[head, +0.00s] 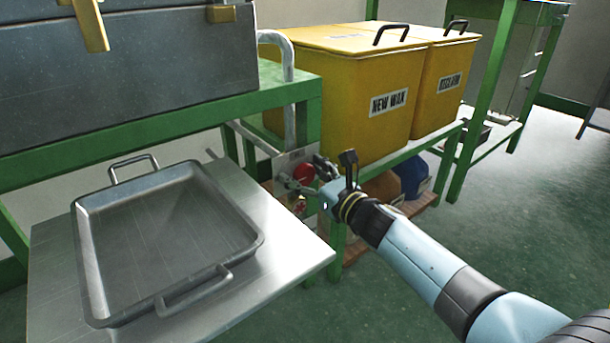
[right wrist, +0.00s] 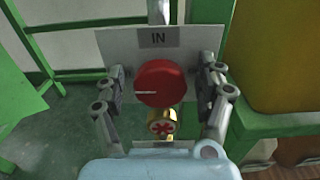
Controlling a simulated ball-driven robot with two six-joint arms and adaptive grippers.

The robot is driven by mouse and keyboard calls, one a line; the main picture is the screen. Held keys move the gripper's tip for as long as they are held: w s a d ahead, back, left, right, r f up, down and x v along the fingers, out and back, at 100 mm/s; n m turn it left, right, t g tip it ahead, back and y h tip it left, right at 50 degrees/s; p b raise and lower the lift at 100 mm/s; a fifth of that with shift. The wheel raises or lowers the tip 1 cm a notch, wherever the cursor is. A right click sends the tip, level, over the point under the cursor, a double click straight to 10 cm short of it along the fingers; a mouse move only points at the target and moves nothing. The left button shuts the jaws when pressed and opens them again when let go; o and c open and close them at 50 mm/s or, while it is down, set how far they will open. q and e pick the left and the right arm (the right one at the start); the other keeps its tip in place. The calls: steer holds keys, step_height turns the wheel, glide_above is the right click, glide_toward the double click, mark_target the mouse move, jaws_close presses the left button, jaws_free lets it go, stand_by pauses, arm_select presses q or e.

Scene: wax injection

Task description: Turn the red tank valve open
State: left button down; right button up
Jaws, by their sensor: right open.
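A red round knob (head: 304,174) sits on a grey plate beside the green frame. In the right wrist view the red knob (right wrist: 161,84) is below the label "IN" on the plate (right wrist: 158,42). Below it is a brass fitting with a small red star-shaped handle (right wrist: 162,126); it also shows in the head view (head: 299,207). I cannot tell which red part is the tank valve. My right gripper (head: 302,172) is open, its fingers on either side of the red knob; contact is not clear. My left gripper is not in view.
A metal tray (head: 258,238) lies on a steel shelf (head: 285,273) at the left. Yellow bins marked "NEW WAX" (head: 365,125) and "RECLAIM" (head: 428,108) stand on a green bench at the back. Floor is clear at right.

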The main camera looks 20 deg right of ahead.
steer(key=c, duration=1.2)
